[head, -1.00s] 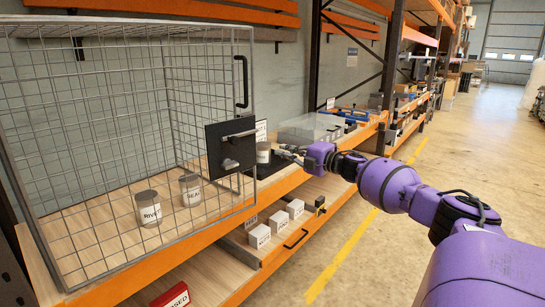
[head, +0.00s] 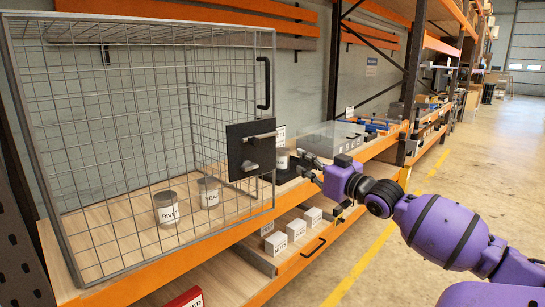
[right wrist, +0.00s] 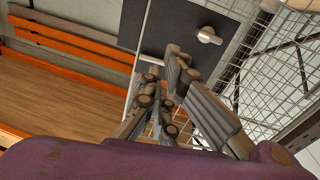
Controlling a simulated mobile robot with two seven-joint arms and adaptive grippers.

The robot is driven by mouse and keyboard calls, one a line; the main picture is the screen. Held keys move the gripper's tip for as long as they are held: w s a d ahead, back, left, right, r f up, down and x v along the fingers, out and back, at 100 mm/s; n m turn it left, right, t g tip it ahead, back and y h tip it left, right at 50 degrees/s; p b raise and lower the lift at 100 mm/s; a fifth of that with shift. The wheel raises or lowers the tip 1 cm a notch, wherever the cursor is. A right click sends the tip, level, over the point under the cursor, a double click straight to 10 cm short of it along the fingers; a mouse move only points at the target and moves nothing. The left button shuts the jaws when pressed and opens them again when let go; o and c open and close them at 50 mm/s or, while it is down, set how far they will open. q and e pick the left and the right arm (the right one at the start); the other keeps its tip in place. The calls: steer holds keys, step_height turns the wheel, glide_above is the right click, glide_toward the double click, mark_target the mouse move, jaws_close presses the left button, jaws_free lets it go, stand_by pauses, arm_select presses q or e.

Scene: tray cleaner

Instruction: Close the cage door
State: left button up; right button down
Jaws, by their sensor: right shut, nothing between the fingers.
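The wire mesh cage (head: 190,246) stands on the wooden shelf at left. Its front mesh panel, the door, carries a black plate (head: 238,170) with a metal bar and a grey knob (head: 250,166). The door looks in line with the cage front; I cannot tell whether it is fully shut or latched. My right gripper (head: 306,164) is just right of the plate in the head view, shut and empty. In the right wrist view its fingers (right wrist: 172,75) are close to the plate (right wrist: 165,35) and knob (right wrist: 207,35); contact is unclear. My left gripper is out of view.
Two labelled jars (head: 166,208) (head: 209,192) stand behind the mesh. Another jar (head: 282,159) stands beyond the plate. White boxes (head: 296,230) sit on the lower shelf, and a clear bin (head: 330,140) is farther along. The floor (head: 470,155) to the right is free.

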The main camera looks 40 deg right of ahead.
steer(key=f, duration=0.1)
steer(key=m+b, duration=0.1)
glide_toward(266, 151)
steer(key=shift+g, duration=0.3)
steer(key=w, duration=0.6)
steer(key=shift+w+d+r, duration=0.2)
steer(key=shift+w+r, duration=0.05)
steer(key=shift+w, duration=0.15)
